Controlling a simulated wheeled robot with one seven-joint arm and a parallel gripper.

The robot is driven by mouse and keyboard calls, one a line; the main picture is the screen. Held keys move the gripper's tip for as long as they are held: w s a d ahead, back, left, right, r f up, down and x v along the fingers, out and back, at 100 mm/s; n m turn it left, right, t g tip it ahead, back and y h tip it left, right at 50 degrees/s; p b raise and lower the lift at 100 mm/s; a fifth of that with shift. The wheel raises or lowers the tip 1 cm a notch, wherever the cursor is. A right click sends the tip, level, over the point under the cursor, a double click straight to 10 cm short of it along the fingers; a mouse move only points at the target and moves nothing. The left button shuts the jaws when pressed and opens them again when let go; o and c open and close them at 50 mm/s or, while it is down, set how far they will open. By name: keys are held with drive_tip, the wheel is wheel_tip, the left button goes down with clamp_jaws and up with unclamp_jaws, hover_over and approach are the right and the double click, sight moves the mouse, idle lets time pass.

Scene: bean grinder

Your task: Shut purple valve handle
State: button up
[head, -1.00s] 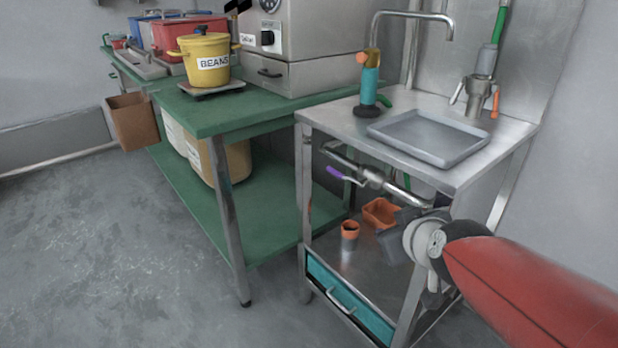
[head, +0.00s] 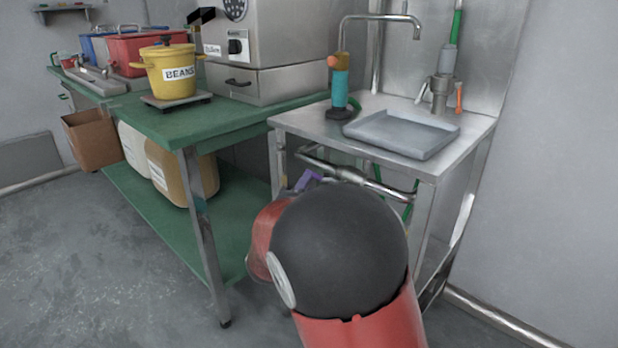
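The purple valve handle (head: 308,180) shows under the sink counter, just left of the metal pipe (head: 375,183). Only a small part of it is visible, above the black joint of my arm. My red and black arm fills the lower middle of the head view and reaches toward the valve area. The valve body is also mostly hidden.
The steel sink counter (head: 300,122) carries a grey tray (head: 400,135) and a teal bottle (head: 340,90). A green table (head: 150,120) with a yellow bean pot (head: 173,70) stands to the left. Counter legs flank the pipe. Floor at left is clear.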

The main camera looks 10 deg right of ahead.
drive_tip(key=x, duration=0.5)
drive_tip(key=shift+w+d, duration=0.1)
clamp_jaws()
